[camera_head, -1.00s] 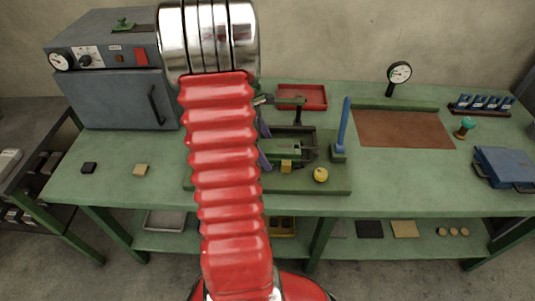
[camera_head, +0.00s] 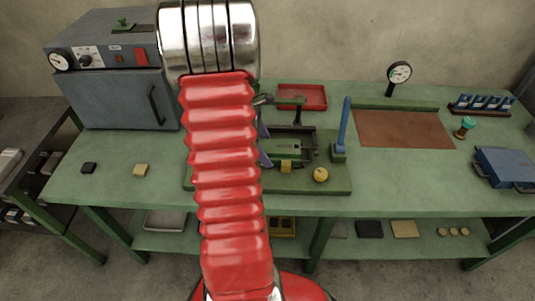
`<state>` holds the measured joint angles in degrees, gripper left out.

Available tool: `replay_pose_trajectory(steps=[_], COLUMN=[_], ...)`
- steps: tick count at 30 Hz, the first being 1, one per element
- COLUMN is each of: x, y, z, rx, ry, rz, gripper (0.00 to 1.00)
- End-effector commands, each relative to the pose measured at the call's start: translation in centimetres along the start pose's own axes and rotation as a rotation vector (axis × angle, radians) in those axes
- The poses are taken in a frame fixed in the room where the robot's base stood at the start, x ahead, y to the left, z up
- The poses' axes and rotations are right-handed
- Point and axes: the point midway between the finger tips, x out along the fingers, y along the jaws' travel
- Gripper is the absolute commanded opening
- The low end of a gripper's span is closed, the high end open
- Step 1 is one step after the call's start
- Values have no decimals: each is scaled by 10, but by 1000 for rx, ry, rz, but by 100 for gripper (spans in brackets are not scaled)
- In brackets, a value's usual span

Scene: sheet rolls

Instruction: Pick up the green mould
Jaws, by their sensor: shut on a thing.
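The green mould (camera_head: 284,149) is a flat green block in the dark frame of the rolls machine at the middle of the bench. Its left end is hidden behind my red arm. My gripper (camera_head: 264,145) is mostly hidden by the arm too. Only parts of its two purple-blue fingers show, one on the far side and one on the near side of the mould's left end. It is shut on the mould, which sits low at the machine; whether it touches the machine's bed I cannot tell.
A blue upright lever (camera_head: 343,125) and a yellow knob (camera_head: 320,175) stand right of the mould. A red tray (camera_head: 302,96) lies behind. The grey oven (camera_head: 115,100) is at left. The bench front is mostly clear.

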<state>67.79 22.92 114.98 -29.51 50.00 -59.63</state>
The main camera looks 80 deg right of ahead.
Motion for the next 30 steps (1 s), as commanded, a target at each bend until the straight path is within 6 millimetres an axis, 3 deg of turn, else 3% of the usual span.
replay_pose_trajectory(steps=[12,23,30], x=[0,-5,-22], y=[0,2,2], z=[0,2,9], rx=[0,1,2], ry=[0,-1,-1], rz=[0,5,7], gripper=[6,6,6])
